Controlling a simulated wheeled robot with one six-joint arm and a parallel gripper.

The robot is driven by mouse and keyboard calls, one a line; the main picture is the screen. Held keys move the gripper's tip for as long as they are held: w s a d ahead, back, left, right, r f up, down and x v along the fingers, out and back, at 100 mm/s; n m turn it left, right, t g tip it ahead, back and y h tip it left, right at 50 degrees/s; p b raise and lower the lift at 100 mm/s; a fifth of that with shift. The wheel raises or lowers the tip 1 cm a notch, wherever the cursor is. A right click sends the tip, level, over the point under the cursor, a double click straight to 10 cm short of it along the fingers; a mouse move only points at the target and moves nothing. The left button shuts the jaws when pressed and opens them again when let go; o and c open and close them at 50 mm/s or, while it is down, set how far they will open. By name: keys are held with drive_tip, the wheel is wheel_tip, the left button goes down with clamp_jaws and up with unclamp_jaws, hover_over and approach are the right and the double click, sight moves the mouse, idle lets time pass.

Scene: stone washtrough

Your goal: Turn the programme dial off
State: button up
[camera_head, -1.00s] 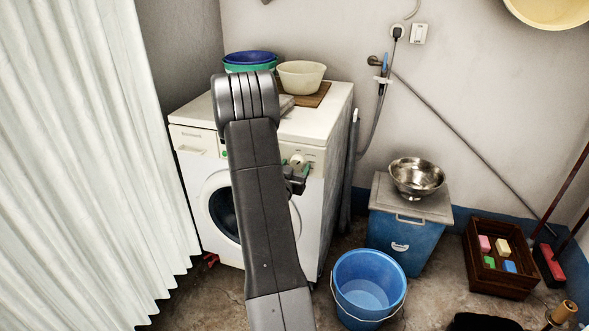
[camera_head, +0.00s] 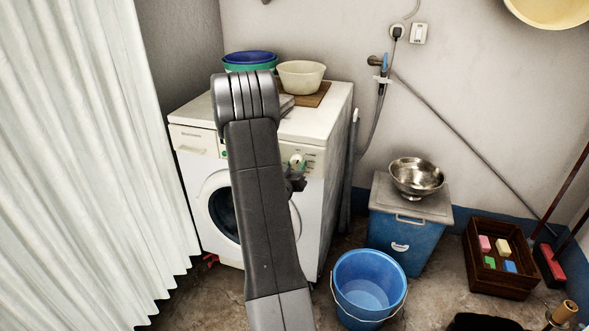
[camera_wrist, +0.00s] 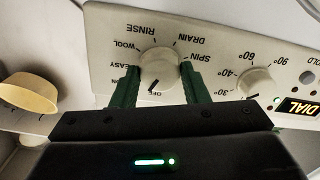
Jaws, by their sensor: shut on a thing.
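The washing machine (camera_head: 185,140) stands against the back wall, its front partly hidden by my arm. The programme dial (camera_wrist: 158,68) is a pale round knob on its control panel, upside down in the wrist view, ringed by labels such as RINSE, DRAIN, SPIN, WOOL and EASY. My gripper (camera_wrist: 160,75) is shut on the programme dial, with one green finger on each side. The dial's dark mark points down in the wrist view, at or close to the OFF label. In the head view my gripper (camera_head: 297,170) is at the panel, right of my arm.
Basins (camera_head: 301,77) stand on the machine. A blue bucket (camera_head: 368,288) stands on the floor. A white curtain (camera_head: 80,160) hangs left.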

drive_tip(key=shift+n, duration=2.3)
drive_tip(key=o, duration=1)
drive_tip(key=shift+d, duration=0.1)
drive_tip(key=shift+s, duration=0.15)
drive_tip(key=v, duration=1.3)
drive_tip(key=shift+s+p, duration=0.25)
drive_tip(key=shift+p, duration=0.1)
drive_tip(key=shift+w, duration=0.15)
